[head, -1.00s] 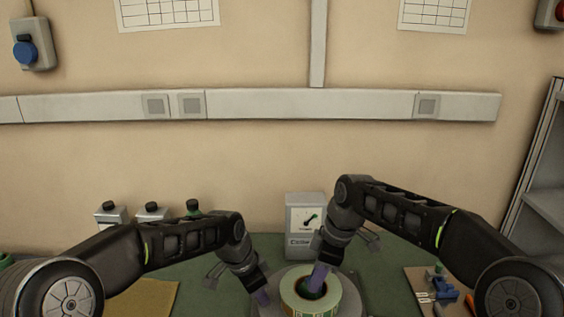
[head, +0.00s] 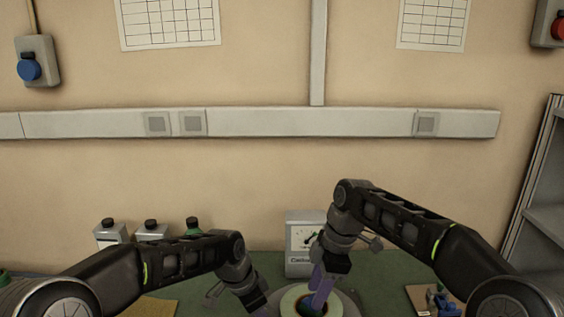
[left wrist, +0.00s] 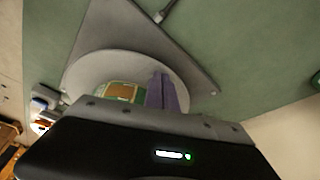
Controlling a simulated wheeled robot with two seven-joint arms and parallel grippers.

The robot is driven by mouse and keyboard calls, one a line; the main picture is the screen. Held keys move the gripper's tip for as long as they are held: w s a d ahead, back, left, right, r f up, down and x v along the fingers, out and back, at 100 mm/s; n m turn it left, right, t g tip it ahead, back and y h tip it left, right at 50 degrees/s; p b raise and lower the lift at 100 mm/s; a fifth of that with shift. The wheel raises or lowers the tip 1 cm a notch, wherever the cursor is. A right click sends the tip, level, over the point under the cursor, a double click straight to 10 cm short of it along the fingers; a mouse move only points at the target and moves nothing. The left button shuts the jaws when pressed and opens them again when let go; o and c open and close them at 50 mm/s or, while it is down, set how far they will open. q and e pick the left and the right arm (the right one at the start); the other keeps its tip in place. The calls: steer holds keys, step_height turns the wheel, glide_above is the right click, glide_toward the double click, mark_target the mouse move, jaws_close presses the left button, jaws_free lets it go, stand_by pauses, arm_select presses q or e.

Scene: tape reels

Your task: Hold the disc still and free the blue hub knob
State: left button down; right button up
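The blue hub knob is not visible; the right gripper covers the hub. My right gripper (head: 320,293) points down over the hub, its two purple fingers seen apart. My left gripper (head: 263,311) is low at the disc's left side. In the left wrist view its purple fingers (left wrist: 163,92) lie close together over the disc (left wrist: 90,72), beside the reel's green and orange label (left wrist: 118,91). Contact there is unclear.
A grey box with a dial (head: 300,232) stands right behind the reel. Several capped bottles (head: 150,230) stand at the back left. A board with blue parts (head: 436,300) lies at the right. Green table (head: 385,275) is clear between.

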arm_select(q)
steer(key=shift+s+a+f, duration=0.1)
steer(key=shift+s+f, duration=0.15)
steer(key=shift+f, duration=0.15)
arm_select(e)
steer(key=shift+a+v, duration=0.15)
steer(key=shift+v, duration=0.55)
steer(key=shift+a+v, duration=0.2)
steer(key=shift+v, duration=0.5)
steer(key=shift+r, duration=0.1)
arm_select(q)
steer(key=shift+r, duration=0.1)
steer(key=r+p, duration=0.1)
steer(key=r, duration=0.1)
steer(key=r+p, duration=0.1)
steer(key=r, duration=0.1)
steer(key=r+p, duration=0.2)
steer(key=shift+w+r, duration=0.2)
steer(key=shift+w, duration=0.05)
arm_select(e)
steer(key=v, duration=0.2)
steer(key=a+v, duration=0.1)
steer(key=shift+d+r, duration=0.15)
steer(key=shift+r, duration=0.35)
